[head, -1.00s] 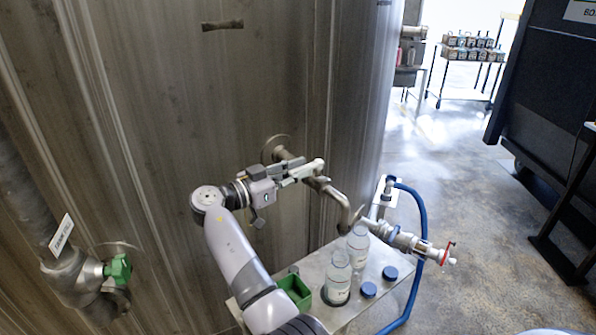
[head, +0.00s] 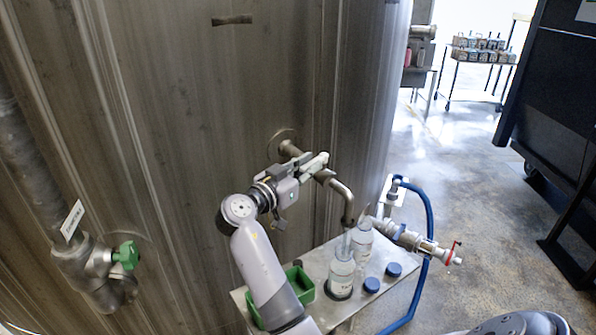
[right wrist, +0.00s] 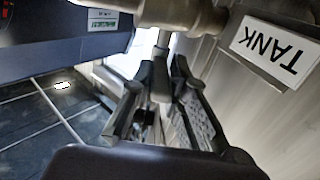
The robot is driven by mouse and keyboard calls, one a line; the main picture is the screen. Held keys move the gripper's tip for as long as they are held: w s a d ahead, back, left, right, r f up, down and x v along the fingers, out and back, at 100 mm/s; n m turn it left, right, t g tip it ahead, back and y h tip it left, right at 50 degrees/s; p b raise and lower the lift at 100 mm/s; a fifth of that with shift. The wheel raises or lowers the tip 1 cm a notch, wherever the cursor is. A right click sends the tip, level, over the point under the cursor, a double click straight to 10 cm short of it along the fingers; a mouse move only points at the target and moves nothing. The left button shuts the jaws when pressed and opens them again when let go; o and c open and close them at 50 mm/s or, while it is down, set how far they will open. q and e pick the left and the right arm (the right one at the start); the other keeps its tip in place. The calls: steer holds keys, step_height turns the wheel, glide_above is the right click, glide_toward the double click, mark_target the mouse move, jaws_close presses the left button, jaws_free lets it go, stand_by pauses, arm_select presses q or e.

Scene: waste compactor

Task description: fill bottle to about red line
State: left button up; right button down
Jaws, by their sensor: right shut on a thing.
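My right gripper (head: 305,176) is shut on the valve handle of the tank's metal spout (head: 341,190). In the right wrist view the fingers (right wrist: 163,82) close around the handle below the valve body (right wrist: 185,14). A clear bottle (head: 342,272) with a white label stands upright on the steel shelf (head: 316,262), under the spout's downturned end. A second clear bottle (head: 362,243) stands just behind it. I cannot make out the red line or the liquid level, nor clearly whether liquid is running. My left gripper is not in view.
Two blue caps (head: 371,285) lie on the shelf right of the bottles. A green bin (head: 299,284) sits at left, partly behind my arm. A side valve (head: 412,241) and blue hose (head: 428,240) stick out at right. A green-handled valve (head: 125,255) is far left.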

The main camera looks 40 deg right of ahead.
steer(key=shift+s+d+f+n+t, duration=0.1)
steer(key=shift+s+n+t, duration=0.15)
steer(key=shift+n+t, duration=0.25)
steer(key=shift+t, duration=0.3)
steer(key=c, duration=1.6)
jaws_free()
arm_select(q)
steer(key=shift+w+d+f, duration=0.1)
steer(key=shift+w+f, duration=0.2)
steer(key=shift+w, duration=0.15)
arm_select(e)
steer(key=shift+o, duration=0.2)
steer(key=shift+r, duration=0.4)
step_height(320, 180, up, 9)
steer(key=shift+r, duration=0.2)
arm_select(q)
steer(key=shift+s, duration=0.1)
